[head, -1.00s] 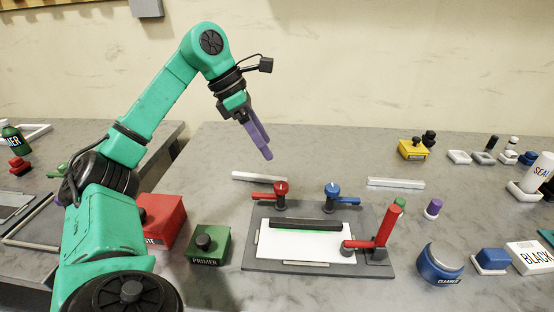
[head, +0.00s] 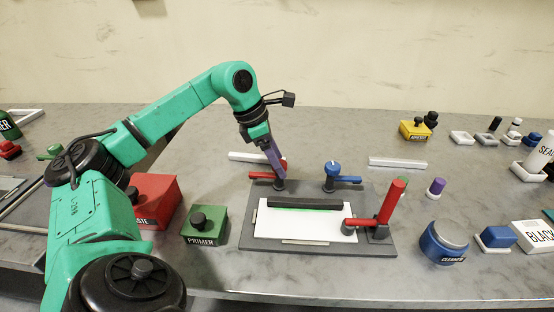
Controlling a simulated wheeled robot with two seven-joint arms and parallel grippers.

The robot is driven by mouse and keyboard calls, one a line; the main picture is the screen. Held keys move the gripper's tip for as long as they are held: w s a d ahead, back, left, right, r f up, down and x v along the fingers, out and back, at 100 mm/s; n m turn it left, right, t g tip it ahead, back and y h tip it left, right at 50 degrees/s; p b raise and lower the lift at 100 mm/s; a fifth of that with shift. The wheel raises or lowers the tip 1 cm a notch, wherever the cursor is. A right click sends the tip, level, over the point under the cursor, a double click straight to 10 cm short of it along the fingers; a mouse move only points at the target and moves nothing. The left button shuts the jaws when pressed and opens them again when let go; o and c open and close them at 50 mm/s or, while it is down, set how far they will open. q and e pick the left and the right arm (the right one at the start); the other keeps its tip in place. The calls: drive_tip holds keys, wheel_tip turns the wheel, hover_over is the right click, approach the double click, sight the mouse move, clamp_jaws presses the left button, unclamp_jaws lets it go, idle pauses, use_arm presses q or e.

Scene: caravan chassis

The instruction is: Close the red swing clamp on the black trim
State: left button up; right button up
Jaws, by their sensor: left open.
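The red swing clamp (head: 261,175) stands at the back left of the dark grey fixture plate (head: 248,236), its red arm pointing left, away from the black trim. The black trim (head: 305,204) lies along the back of a white panel (head: 300,224), with a thin green strip along its front edge. My left gripper (head: 278,168) has its purple fingers pointing down at the red swing clamp, overlapping its knob and post in the head view; I cannot tell whether they touch. It is open and holds nothing visible. My right gripper is not in view.
A blue swing clamp (head: 333,173) stands at the back, its arm pointing right. A red-handled clamp (head: 391,205) stands upright at the plate's right. A green primer box (head: 205,229) and red box (head: 155,203) sit left. White bars (head: 397,163) lie behind the plate.

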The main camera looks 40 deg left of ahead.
use_arm(q)
clamp_jaws()
drive_tip(key=shift+r, duration=0.15)
idle(1.2)
